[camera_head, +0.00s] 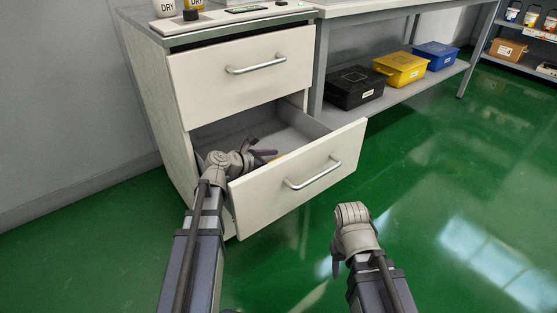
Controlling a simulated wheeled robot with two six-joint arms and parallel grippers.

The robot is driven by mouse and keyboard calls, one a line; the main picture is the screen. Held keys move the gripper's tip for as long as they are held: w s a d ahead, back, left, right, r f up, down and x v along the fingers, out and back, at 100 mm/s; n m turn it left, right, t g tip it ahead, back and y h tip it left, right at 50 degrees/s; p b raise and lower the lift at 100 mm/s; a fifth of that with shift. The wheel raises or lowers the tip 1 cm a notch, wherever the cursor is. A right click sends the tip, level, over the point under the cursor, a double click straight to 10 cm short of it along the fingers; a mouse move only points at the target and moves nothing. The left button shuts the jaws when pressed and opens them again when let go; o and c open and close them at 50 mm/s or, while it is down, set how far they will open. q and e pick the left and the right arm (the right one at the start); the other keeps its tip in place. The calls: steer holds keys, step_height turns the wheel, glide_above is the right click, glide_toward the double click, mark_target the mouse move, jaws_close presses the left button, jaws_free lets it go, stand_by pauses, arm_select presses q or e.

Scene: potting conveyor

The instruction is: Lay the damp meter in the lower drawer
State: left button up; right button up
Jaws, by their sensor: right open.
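The lower drawer (300,186) is pulled open below a closed upper drawer. My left gripper (260,150) reaches over the drawer's left side into it, with its dark fingers low inside. I cannot tell whether they hold anything. A small yellow piece (276,158) shows beside the fingers, mostly hidden by the drawer front; it may be part of the damp meter, but I cannot tell. My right gripper (337,264) is open, over the green floor in front of the drawer, apart from it.
The upper drawer (240,73) is shut. Black (353,87), yellow (400,69) and blue (436,55) boxes sit on a low shelf at right. The floor at right is clear.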

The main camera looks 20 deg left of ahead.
arm_select(q)
steer(key=shift+o, duration=0.2)
steer(key=shift+r, duration=0.25)
steer(key=shift+s+a+r+p, duration=0.3)
steer(key=shift+s+r+p, duration=0.15)
steer(key=shift+r+p, duration=0.45)
steer(key=p+v, duration=0.4)
steer(key=v, duration=0.6)
steer(key=shift+s+a+f, duration=0.2)
steer(key=shift+s+a, duration=0.05)
steer(key=shift+a, duration=0.05)
